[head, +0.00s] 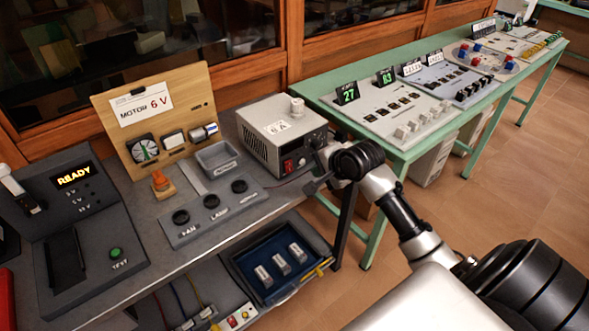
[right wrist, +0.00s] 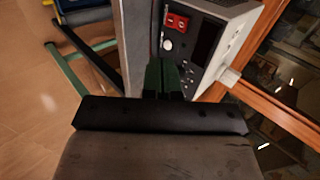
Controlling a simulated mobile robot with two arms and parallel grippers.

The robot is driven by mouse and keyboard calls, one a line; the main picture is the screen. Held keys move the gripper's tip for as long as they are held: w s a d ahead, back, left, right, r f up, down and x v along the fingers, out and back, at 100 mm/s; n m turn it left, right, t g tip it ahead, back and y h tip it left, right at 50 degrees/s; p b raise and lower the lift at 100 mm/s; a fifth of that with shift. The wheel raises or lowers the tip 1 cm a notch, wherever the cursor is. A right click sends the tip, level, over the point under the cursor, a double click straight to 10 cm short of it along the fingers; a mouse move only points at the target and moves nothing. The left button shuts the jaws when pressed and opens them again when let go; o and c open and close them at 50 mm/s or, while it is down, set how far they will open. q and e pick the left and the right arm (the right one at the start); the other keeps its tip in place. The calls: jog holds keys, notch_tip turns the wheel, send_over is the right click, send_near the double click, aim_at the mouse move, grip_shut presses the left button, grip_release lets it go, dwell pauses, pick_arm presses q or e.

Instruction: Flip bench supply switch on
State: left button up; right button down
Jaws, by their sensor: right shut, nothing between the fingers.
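The bench supply (head: 283,132) is a grey metal box at the right end of the grey bench, with a white knob on top. Its red switch (head: 288,165) is low on the front panel. In the right wrist view the red switch (right wrist: 177,23) shows pale marks, and a round white part sits beside it. I cannot tell which way the switch is set. My right gripper (head: 318,160) is in front of the supply's right side, shut and empty. Its dark green fingers (right wrist: 163,74) point toward the panel, apart from the switch in that picture. My left gripper is out of view.
A control panel with knobs (head: 211,207) and a grey tray (head: 217,158) lie left of the supply. The READY tester (head: 85,235) stands further left. An open blue drawer (head: 285,262) is below. A green table (head: 400,150) stands to the right.

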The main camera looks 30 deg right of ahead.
aim_at(289, 165)
jog(key=x, duration=1.1)
jog(key=shift+w+r, duration=0.2)
jog(key=shift+w, duration=0.3)
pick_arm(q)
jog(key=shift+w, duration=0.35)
pick_arm(e)
jog(key=shift+w+f, duration=0.2)
jog(key=shift+w, duration=0.35)
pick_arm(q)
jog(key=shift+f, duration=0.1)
pick_arm(e)
jog(key=shift+a+f, duration=0.1)
jog(key=shift+f, duration=0.15)
jog(key=shift+r+t, duration=0.2)
jog(key=shift+t, duration=0.1)
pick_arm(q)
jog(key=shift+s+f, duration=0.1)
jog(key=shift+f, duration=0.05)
pick_arm(e)
jog(key=shift+w, duration=0.1)
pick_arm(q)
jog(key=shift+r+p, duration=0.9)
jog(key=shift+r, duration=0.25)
pick_arm(e)
jog(key=shift+w+r, duration=0.1)
jog(key=shift+r, duration=0.8)
